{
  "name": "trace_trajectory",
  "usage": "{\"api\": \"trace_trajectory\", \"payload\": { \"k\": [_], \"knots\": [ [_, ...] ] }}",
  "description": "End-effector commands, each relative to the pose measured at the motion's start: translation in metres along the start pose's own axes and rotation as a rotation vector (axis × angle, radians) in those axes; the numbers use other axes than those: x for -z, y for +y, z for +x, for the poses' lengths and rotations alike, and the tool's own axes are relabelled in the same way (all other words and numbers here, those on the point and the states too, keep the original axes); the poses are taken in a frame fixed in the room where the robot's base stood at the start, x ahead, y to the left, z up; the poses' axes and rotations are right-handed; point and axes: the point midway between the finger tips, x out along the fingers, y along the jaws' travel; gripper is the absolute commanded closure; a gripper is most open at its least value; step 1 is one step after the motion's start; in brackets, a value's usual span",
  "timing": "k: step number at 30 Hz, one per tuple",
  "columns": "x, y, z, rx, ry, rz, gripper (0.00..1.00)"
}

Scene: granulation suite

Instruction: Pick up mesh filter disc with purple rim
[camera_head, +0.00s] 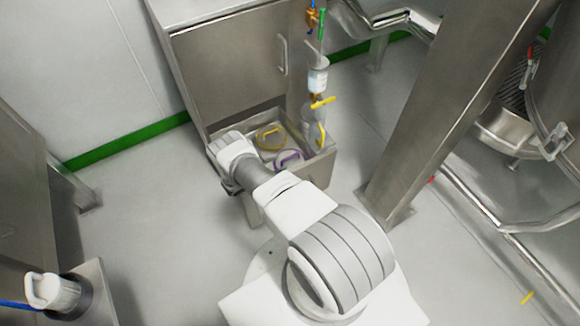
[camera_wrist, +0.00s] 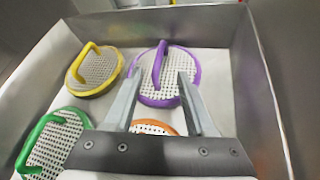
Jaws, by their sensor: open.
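The mesh filter disc with purple rim (camera_wrist: 184,65) lies in a metal drawer (camera_wrist: 222,45), with a purple handle arching over its mesh. In the head view the purple disc (camera_head: 290,158) shows beside my arm. My gripper (camera_wrist: 157,84) is open and empty. In the wrist view its two fingers reach toward the purple disc, one fingertip on each side of the handle in the picture. I cannot tell the height gap between fingertips and handle. In the head view the gripper is mostly hidden by my wrist.
A yellow-rimmed disc (camera_wrist: 95,72) lies left of the purple one, a green-rimmed disc (camera_wrist: 55,142) at lower left, and an orange-rimmed disc (camera_wrist: 152,127) partly under my gripper. Drawer walls enclose them. A clear vessel with a yellow handle (camera_head: 318,82) hangs at the drawer's right.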

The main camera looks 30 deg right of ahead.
Motion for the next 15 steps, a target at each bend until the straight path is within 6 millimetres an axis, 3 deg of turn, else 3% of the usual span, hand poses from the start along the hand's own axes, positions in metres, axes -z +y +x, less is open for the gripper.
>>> {"api": "trace_trajectory", "payload": {
  "k": [8, 15],
  "knots": [
    [-0.002, 0.001, 0.025, 0.001, -0.002, 0.003, 0.45],
    [-0.001, 0.001, 0.059, 0.002, -0.002, 0.005, 0.45]
  ]
}}
